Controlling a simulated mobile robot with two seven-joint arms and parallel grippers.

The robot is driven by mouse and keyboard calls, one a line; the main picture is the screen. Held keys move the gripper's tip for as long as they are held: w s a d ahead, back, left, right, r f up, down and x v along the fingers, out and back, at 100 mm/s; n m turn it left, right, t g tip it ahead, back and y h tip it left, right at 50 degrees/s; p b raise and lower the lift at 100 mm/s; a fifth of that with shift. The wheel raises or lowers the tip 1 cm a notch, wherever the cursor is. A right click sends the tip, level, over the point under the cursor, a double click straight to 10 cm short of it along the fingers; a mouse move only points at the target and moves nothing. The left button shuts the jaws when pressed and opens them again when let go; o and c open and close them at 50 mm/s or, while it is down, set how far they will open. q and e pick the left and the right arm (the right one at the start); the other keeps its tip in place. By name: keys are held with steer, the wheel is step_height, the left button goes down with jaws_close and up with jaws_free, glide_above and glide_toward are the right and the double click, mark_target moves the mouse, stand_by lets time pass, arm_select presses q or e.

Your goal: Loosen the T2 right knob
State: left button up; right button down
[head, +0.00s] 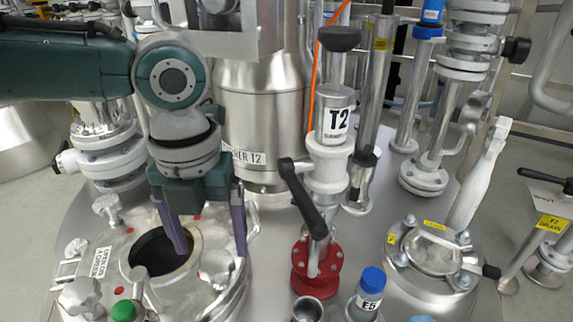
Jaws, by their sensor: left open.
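The steel vessel lid (245,290) at the lower left has a round dark opening (160,252) and several pale clamp knobs around its rim. One knob (215,266) sits on the right side of the opening. My left gripper (210,252) points down over the lid with its two purple fingers spread apart. In the picture this right knob lies between and just below the fingertips; I cannot tell whether they touch it. Other knobs (106,206) stand on the left of the lid, clear of the fingers. My right gripper is not in view.
A white pipe labelled T2 (335,125) with a black lever (303,200) and red flange (316,265) stands right of the gripper. A blue-capped bottle (366,293), a green cap (124,311) and a round sight port (432,252) are nearby. A steel cylinder (260,110) stands behind.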

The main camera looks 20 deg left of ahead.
mark_target(216, 262)
arm_select(q)
steer(key=m, duration=0.5)
step_height(216, 262, down, 6)
steer(key=b, duration=0.3)
steer(key=shift+b, duration=0.4)
